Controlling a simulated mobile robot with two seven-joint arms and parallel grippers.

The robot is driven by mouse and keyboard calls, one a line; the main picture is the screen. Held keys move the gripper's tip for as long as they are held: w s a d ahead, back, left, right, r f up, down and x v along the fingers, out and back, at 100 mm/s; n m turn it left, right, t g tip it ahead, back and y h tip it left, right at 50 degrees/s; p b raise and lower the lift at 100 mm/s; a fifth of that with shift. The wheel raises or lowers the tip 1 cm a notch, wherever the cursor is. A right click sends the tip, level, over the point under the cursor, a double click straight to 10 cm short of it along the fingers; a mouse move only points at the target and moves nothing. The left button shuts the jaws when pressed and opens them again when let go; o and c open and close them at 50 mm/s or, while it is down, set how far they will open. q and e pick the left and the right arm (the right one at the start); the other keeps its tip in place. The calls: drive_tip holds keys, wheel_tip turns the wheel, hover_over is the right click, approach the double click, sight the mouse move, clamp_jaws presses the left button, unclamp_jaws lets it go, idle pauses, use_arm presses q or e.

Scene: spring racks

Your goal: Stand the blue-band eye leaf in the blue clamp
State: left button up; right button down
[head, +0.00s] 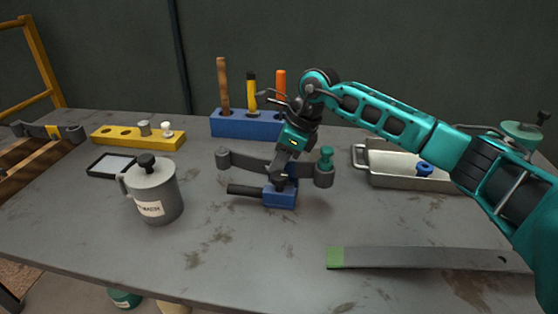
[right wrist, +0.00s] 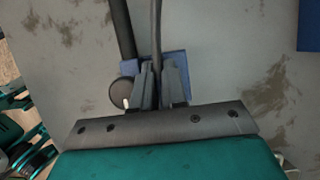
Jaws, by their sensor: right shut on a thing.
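A grey leaf (head: 250,164) with a rolled eye at each end stands on edge across the blue clamp (head: 280,196). A teal piece (head: 326,155) sits on its right eye. My right gripper (head: 281,180) is shut on the leaf's middle and hides any band there. In the right wrist view, the fingers (right wrist: 160,85) pinch the leaf (right wrist: 157,35), seen edge-on, over the clamp (right wrist: 176,62). I cannot tell whether the leaf's lower edge is seated in the clamp. The clamp's black handle (head: 245,190) points left. My left gripper is not in view.
A lidded can (head: 155,195) stands left of the clamp. A blue tool block (head: 230,124) is behind. A metal tray (head: 385,165) is at right, and a green-ended flat leaf (head: 430,258) lies in front.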

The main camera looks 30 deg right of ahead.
drive_tip(key=shift+f, duration=0.1)
idle(0.3)
drive_tip(key=shift+f+b, duration=0.35)
drive_tip(key=shift+b, duration=0.05)
drive_tip(key=c, duration=1.2)
unclamp_jaws()
drive_tip(key=shift+f, duration=0.1)
drive_tip(key=shift+o, duration=0.5)
drive_tip(key=shift+o, duration=0.3)
drive_tip(key=shift+s+f, duration=0.1)
drive_tip(key=shift+f, duration=0.1)
drive_tip(key=o, duration=0.7)
drive_tip(key=shift+r, duration=0.1)
drive_tip(key=shift+r, duration=0.1)
